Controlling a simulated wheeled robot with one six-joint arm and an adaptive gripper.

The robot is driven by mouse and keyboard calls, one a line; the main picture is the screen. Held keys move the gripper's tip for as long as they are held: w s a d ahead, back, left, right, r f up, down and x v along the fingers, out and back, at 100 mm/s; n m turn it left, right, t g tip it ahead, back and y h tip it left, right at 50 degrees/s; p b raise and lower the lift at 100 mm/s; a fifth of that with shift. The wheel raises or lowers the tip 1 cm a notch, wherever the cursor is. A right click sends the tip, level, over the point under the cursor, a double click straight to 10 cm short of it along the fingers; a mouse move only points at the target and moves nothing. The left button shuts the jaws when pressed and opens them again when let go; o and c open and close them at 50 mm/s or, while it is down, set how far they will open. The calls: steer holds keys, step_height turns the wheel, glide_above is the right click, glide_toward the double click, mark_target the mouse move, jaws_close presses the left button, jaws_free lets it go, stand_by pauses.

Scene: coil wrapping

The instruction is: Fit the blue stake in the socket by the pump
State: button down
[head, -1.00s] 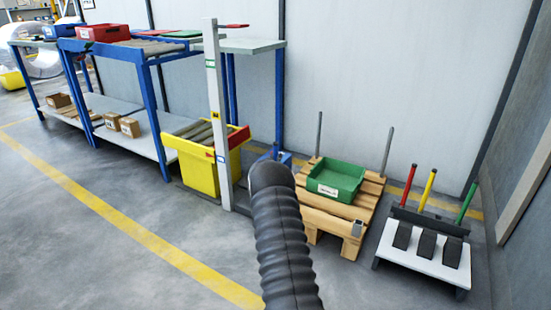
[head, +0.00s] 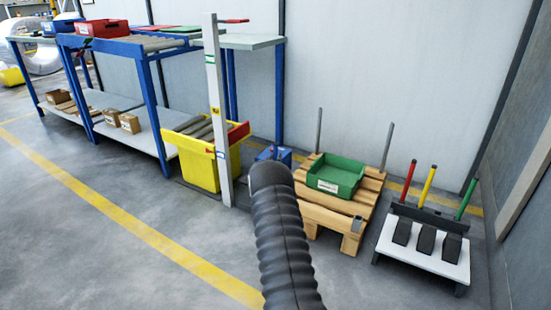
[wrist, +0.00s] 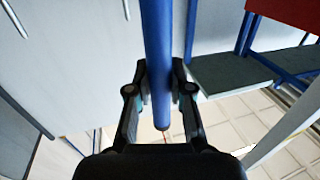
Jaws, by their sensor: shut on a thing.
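The blue stake (wrist: 157,40) is a long round rod between the fingers of my gripper (wrist: 159,78) in the wrist view. The gripper is shut on it, and the stake's rounded end shows just below the fingers. In the head view my arm hides the gripper and the stake. A small blue object (head: 281,154), perhaps the pump, stands behind my arm, left of the wooden pallet (head: 372,190); it is partly hidden. The pallet carries two upright grey stakes (head: 387,147) at its back. I cannot make out the empty socket.
A green bin (head: 335,177) sits on the pallet. A rack with red, yellow and green levers (head: 427,187) stands to the right. A yellow bin (head: 197,170), a white post (head: 216,110) and blue-legged benches (head: 155,115) are left. The floor in front is clear.

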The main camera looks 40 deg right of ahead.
steer(key=shift+f, duration=0.35)
steer(key=c, duration=1)
jaws_free()
steer(key=shift+o, duration=0.2)
steer(key=shift+s+a, duration=0.1)
steer(key=v, duration=1.1)
steer(key=shift+s+a, duration=0.25)
steer(key=shift+a, duration=0.1)
